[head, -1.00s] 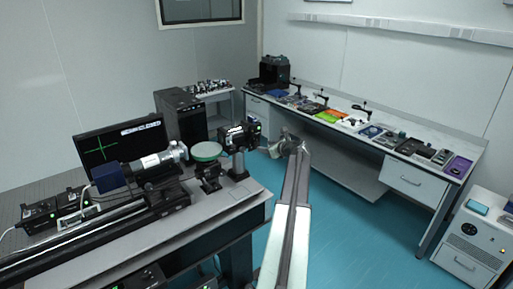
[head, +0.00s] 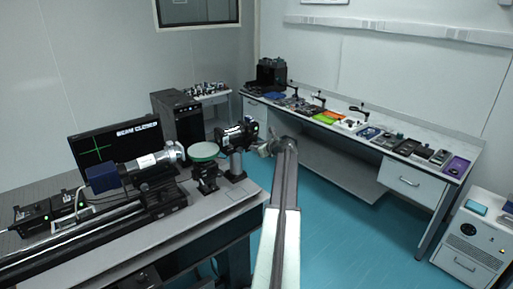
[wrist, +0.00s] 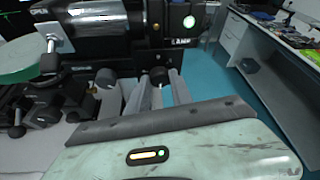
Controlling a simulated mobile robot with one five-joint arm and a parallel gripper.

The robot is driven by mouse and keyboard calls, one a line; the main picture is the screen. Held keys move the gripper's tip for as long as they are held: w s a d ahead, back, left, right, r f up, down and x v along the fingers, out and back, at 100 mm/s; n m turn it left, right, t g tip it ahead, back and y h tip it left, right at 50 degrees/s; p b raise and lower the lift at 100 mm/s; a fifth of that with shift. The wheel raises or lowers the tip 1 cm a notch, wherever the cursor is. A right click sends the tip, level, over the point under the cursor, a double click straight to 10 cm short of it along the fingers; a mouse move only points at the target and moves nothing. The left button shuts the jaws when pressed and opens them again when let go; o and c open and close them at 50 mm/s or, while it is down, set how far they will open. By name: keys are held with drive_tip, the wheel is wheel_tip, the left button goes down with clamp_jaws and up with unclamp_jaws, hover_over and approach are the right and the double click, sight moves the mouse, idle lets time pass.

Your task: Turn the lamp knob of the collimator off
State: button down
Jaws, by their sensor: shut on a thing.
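The collimator (head: 236,138) is a dark cylinder on a post at the right end of the bench. In the wrist view its dark housing (wrist: 95,22) fills the upper left, with a LAMP label and a lit pale-green indicator (wrist: 189,22) at its end. A small dark round knob (wrist: 158,75) sits below the label, between my fingertips. My gripper (wrist: 159,88) is shut on this knob. In the head view my gripper (head: 266,148) is at the collimator's right end, and the knob is too small to make out there.
A green disc (head: 203,151) on a mount stands left of the collimator. A monitor (head: 115,145) behind the bench shows a green cross and text reading about "BEAM CLOSED". A long side bench (head: 450,150) with several devices runs along the right wall. Blue floor (head: 335,235) is clear between.

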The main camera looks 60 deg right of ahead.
drive_tip(key=shift+a, duration=0.1)
drive_tip(key=m+t+b, duration=0.3)
drive_tip(key=m+b, duration=0.3)
drive_tip(key=m, duration=0.5)
drive_tip(key=f+m+t+b, duration=0.1)
drive_tip(key=m+t+b, duration=0.2)
drive_tip(key=m, duration=0.9)
drive_tip(key=m+t+b, duration=0.3)
drive_tip(key=m+b, duration=0.7)
drive_tip(key=m, duration=0.1)
drive_tip(key=shift+d+f+m, duration=0.15)
drive_tip(key=shift+d+m, duration=0.1)
drive_tip(key=shift+m, duration=0.05)
idle(0.5)
